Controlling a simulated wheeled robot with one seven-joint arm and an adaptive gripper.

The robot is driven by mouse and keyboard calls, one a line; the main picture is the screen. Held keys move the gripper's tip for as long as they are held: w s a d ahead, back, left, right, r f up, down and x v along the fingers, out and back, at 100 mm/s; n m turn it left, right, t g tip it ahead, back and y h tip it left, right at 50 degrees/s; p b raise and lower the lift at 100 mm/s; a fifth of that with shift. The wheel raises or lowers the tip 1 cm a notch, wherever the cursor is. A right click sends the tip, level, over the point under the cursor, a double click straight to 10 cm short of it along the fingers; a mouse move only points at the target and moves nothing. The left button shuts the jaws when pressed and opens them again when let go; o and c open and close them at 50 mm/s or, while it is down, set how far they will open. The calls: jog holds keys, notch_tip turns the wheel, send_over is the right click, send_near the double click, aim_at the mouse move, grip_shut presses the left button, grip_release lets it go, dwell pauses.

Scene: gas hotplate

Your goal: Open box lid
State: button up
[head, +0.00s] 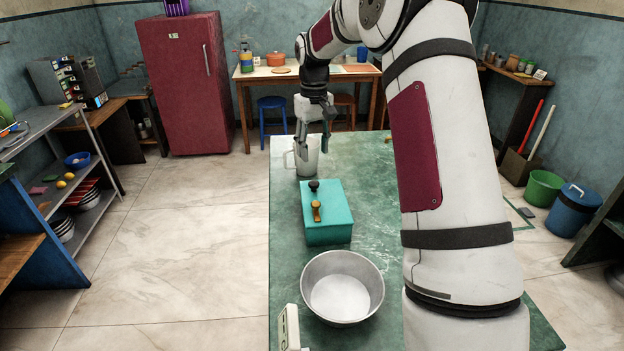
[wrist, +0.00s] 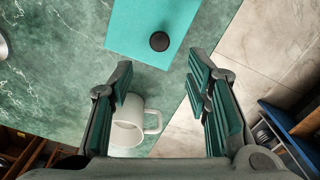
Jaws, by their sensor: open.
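A turquoise box (head: 328,232) sits on the green table, its top closed. A black knob (head: 314,185) is near the far end of its top, and an orange handle-like piece (head: 316,211) is nearer its middle. In the wrist view the box (wrist: 140,22) and its black knob (wrist: 159,41) lie beyond the fingertips. The orange piece is out of that view. My gripper (head: 313,142) is open and empty, pointing down above the table past the box's far end. It is apart from the box. Its spread fingers also show in the wrist view (wrist: 160,88).
A white mug (head: 306,162) stands just beyond the box, under my gripper; it also shows between the fingers in the wrist view (wrist: 127,128). A metal bowl (head: 343,262) stands at the box's near side. A pale device (head: 288,326) is at the table's near left edge.

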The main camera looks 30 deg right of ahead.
aim_at(314, 183)
notch_tip(314, 183, down, 10)
jog(key=shift+f, duration=0.2)
jog(key=shift+c, duration=0.5)
grip_shut()
